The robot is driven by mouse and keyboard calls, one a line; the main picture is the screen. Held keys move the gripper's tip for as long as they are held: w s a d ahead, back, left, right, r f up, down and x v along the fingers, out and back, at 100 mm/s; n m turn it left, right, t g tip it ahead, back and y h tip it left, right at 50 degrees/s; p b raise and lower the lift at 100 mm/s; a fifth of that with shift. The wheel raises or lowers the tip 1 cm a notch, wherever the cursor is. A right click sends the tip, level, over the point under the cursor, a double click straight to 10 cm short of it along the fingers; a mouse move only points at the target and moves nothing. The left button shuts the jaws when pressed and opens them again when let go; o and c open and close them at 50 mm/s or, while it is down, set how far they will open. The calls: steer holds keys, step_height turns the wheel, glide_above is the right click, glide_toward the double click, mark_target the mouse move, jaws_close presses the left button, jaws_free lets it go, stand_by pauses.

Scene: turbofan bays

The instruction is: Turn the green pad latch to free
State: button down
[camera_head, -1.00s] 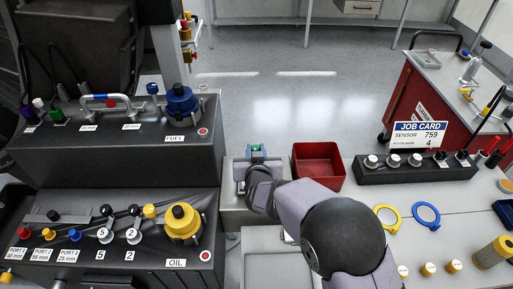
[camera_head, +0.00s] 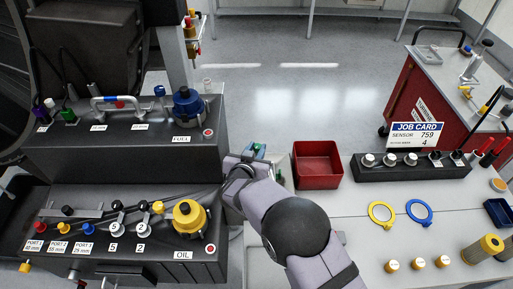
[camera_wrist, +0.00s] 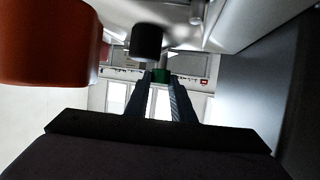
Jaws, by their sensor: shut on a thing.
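The green pad latch (camera_wrist: 161,75) shows as a small green piece between the tips of my gripper (camera_wrist: 161,86) in the wrist view. The two dark blue-grey fingers reach forward and are shut on it. In the head view, a small green and blue-teal piece (camera_head: 257,149) shows just beyond the end of my arm, left of the red bin. My arm hides most of the grey block around it and the fingers there. The latch's exact angle cannot be told.
The open red bin (camera_head: 318,165) stands close on the right. The dark oil panel (camera_head: 120,225) with a yellow cap (camera_head: 189,220) and the fuel panel (camera_head: 100,145) are on the left. A black cylinder (camera_wrist: 147,42) hangs above the fingertips in the wrist view.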

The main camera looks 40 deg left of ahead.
steer(key=c, duration=1.5)
jaws_free()
steer(key=shift+s, duration=0.1)
steer(key=shift+b+v, duration=1.45)
steer(key=shift+v, duration=2.15)
